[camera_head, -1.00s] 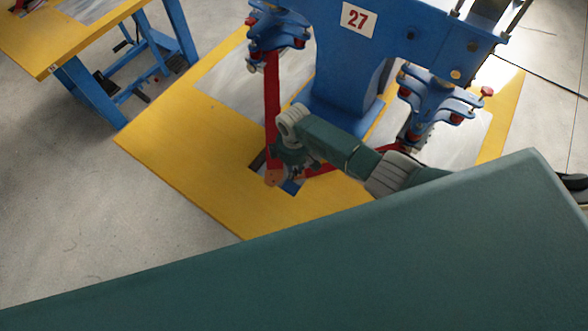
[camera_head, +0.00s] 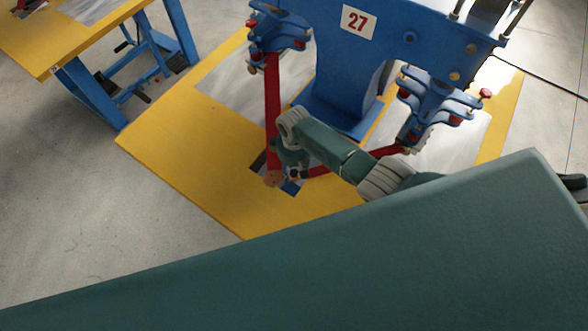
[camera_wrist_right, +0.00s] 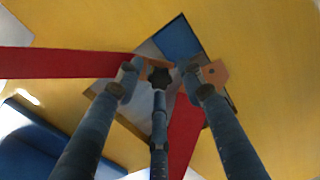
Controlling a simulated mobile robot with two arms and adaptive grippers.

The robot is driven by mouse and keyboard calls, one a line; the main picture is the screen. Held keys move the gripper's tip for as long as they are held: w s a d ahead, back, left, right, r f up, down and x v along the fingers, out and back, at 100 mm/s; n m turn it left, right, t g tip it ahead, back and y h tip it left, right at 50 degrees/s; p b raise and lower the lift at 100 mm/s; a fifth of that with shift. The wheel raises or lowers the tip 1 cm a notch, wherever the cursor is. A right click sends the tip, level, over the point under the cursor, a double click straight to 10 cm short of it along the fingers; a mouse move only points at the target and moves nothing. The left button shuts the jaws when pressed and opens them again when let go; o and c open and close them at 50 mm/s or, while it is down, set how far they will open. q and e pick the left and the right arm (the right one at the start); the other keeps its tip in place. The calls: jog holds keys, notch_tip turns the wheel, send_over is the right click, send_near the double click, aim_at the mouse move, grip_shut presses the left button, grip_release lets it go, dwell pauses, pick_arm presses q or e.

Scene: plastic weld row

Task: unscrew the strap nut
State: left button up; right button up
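The strap nut (camera_wrist_right: 160,77) is a small dark lobed knob in the right wrist view, above the pad where two red straps meet. One red strap (camera_wrist_right: 60,62) runs left and the other (camera_wrist_right: 185,138) runs down. Copper-coloured end tabs (camera_wrist_right: 214,74) show beside the nut. My right gripper (camera_wrist_right: 159,84) has its three fingers spread around the nut, with visible gaps at the sides. In the head view, my right gripper (camera_head: 291,172) is low over the strap ends and mostly hides the nut. My left gripper is not in view.
The blue welding machine (camera_head: 345,70) marked 27 stands behind on a yellow table (camera_head: 185,150). Its blue clamp heads (camera_head: 432,98) hang on both sides of my right arm. Another yellow table (camera_head: 75,35) is at upper left. The table's left part is clear.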

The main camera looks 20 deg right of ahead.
jog(key=m, duration=0.6)
jog(key=shift+m, duration=0.4)
jog(key=m, duration=0.4)
jog(key=shift+a+m, duration=0.1)
jog(key=shift+m, duration=1.4)
